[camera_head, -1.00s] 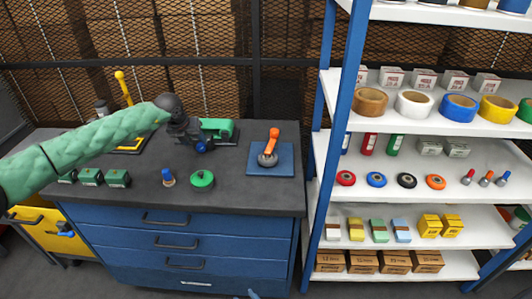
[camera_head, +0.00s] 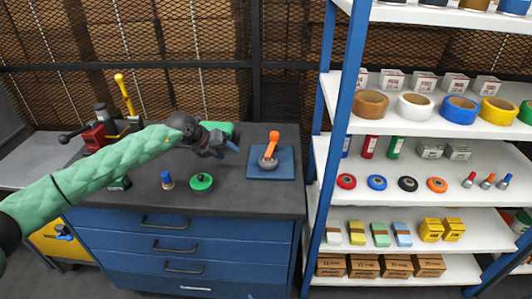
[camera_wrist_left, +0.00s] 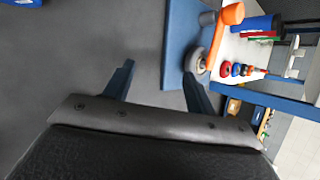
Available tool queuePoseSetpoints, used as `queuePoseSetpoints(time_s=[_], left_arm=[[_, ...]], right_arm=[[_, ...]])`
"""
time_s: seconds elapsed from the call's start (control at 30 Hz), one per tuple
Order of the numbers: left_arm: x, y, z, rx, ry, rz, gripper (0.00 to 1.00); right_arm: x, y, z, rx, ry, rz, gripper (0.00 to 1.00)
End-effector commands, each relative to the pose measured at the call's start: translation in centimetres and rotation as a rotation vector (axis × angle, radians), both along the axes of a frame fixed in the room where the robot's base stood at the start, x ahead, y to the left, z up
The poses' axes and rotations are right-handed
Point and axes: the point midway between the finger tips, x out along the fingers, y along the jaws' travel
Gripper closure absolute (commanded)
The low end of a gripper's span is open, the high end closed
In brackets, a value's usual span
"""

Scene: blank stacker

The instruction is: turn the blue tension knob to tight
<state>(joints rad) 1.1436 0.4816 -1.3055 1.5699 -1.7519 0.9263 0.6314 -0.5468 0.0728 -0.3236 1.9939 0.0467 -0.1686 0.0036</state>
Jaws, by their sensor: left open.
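My left gripper (camera_head: 232,147) reaches in from the left above the bench, left of the blue mat. In the left wrist view its two dark blue fingers (camera_wrist_left: 155,82) are apart with nothing between them. A green device (camera_head: 219,128) stands behind the gripper and is partly covered by it. I cannot make out the tension knob in the head view now. A bright blue part (camera_wrist_left: 20,2) is cut off at the upper left corner of the left wrist view; I cannot tell whether it is the knob. My right gripper is not in view.
A blue mat (camera_head: 286,163) bears an orange-handled tool (camera_head: 271,150). A small blue-topped piece (camera_head: 167,179) and a green round piece (camera_head: 201,182) stand near the bench front. A red device (camera_head: 96,138) is at left. A stocked shelf (camera_head: 400,188) stands at right.

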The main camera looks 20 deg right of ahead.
Motion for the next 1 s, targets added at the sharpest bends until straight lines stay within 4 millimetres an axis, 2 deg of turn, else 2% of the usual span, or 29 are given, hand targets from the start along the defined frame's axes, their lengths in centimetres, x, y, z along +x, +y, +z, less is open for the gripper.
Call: queuePoseSetpoints(time_s=[0.37,0.7,1.0], left_arm=[[-3.9,-4.8,0.3,-0.224,0.046,-0.028,0.44],[-7.5,-8.4,1.9,-0.464,0.094,-0.024,0.44],[-10.2,-10.6,3.9,-0.684,0.141,0.012,0.44]], right_arm=[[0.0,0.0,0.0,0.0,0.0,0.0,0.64],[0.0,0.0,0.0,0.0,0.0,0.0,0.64],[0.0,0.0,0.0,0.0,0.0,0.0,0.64]])
